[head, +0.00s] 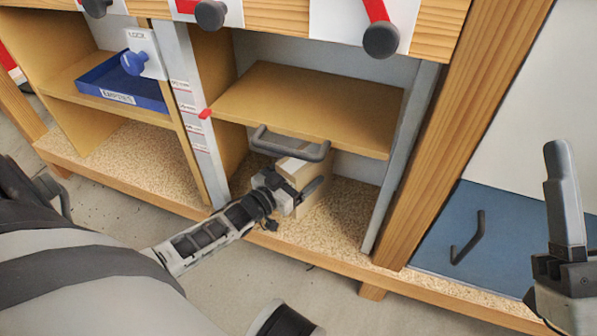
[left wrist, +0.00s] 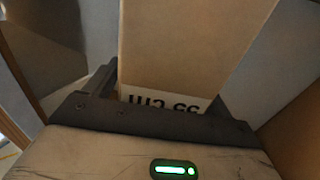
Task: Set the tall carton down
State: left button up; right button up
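The tall carton (head: 314,171) is a pale tan box in the lower middle bay, below the wooden shelf board. My left gripper (head: 302,188) is around it, one dark finger lying across its near side. In the left wrist view the carton (left wrist: 190,45) rises between the fingers of the left gripper (left wrist: 165,95), close to both, with a white printed label low on its face. The carton's base is partly hidden, and I cannot tell whether it touches the bay floor (head: 345,222). My right gripper (head: 563,205) is at the far right, with only one finger clear.
The shelf board (head: 310,105) with a grey handle (head: 290,146) is just above the carton and left gripper. Grey side panels (head: 405,150) bound the bay. A blue tray (head: 122,82) sits in the left bay. A blue panel (head: 480,235) with a handle is at right.

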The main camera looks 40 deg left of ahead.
pick_arm(q)
jog(key=shift+r, duration=0.15)
jog(key=s+a+p, duration=0.2)
jog(key=s+p, duration=0.2)
jog(key=s, duration=0.8)
pick_arm(e)
notch_tip(320, 180, down, 7)
jog(key=w+m+g+h, duration=0.1)
jog(key=m+g+h, duration=0.1)
jog(key=m+h, duration=0.4)
jog(key=shift+w+m, duration=0.15)
jog(key=shift+m, duration=1.05)
jog(key=shift+f, duration=0.1)
